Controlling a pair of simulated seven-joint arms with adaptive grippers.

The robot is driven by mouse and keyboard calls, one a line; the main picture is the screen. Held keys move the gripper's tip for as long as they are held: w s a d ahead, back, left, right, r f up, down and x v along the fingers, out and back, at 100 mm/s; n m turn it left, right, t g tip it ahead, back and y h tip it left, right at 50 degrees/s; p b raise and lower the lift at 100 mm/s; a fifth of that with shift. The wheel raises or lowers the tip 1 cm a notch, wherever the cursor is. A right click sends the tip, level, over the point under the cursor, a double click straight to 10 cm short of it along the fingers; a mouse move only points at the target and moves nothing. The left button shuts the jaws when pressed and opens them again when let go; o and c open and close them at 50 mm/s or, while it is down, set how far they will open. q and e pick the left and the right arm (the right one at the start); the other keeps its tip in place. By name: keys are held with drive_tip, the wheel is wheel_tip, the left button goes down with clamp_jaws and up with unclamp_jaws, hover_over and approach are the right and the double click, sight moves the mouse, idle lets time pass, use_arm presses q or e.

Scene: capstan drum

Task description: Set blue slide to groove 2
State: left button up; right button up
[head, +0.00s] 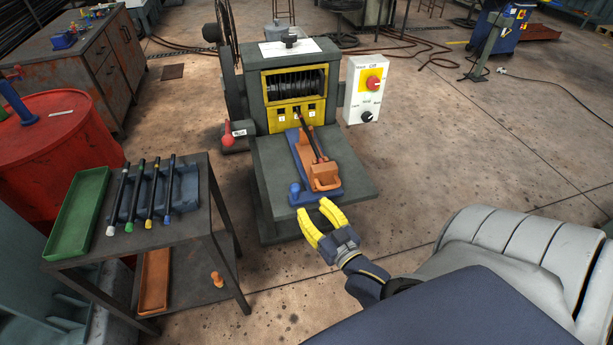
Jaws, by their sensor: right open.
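The blue slide (325,195) lies on the machine's grey front shelf, with a blue knob (294,190) at its near left end. An orange carriage (321,176) with a dark bar sits on it, the bar pointing toward the yellow groove panel (296,113). The panel has several small slots; their numbers are too small to read. The dark ribbed drum (294,87) shows in the opening above. My right gripper (315,211) is open and empty, its yellow fingers just in front of the slide's near end. My left gripper is not in view.
A white control box (365,90) with red and black knobs stands right of the machine. A red-ball lever (228,136) is at its left. A dark cart (185,240) holds a green tray (78,212) and several dark rods.

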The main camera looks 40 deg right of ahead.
drive_tip(key=shift+s+a, duration=0.1)
drive_tip(key=shift+s, duration=0.65)
drive_tip(key=s+a+f+n+g+y, duration=0.1)
drive_tip(key=s+f+g, duration=0.2)
drive_tip(key=f, duration=1)
drive_tip(key=s+a+f+g, duration=0.2)
drive_tip(key=s+f, duration=0.1)
drive_tip(key=f, duration=0.9)
drive_tip(key=s+a+f+n+g+y, duration=0.1)
drive_tip(key=s+f+g, duration=0.25)
drive_tip(key=f, duration=0.95)
drive_tip(key=s+a+f+n+g, duration=0.2)
drive_tip(key=s+f+g, duration=0.6)
drive_tip(key=s+f, duration=1.6)
drive_tip(key=shift+s+a+n, duration=0.3)
drive_tip(key=shift+s+n, duration=0.3)
drive_tip(key=shift+s, duration=0.25)
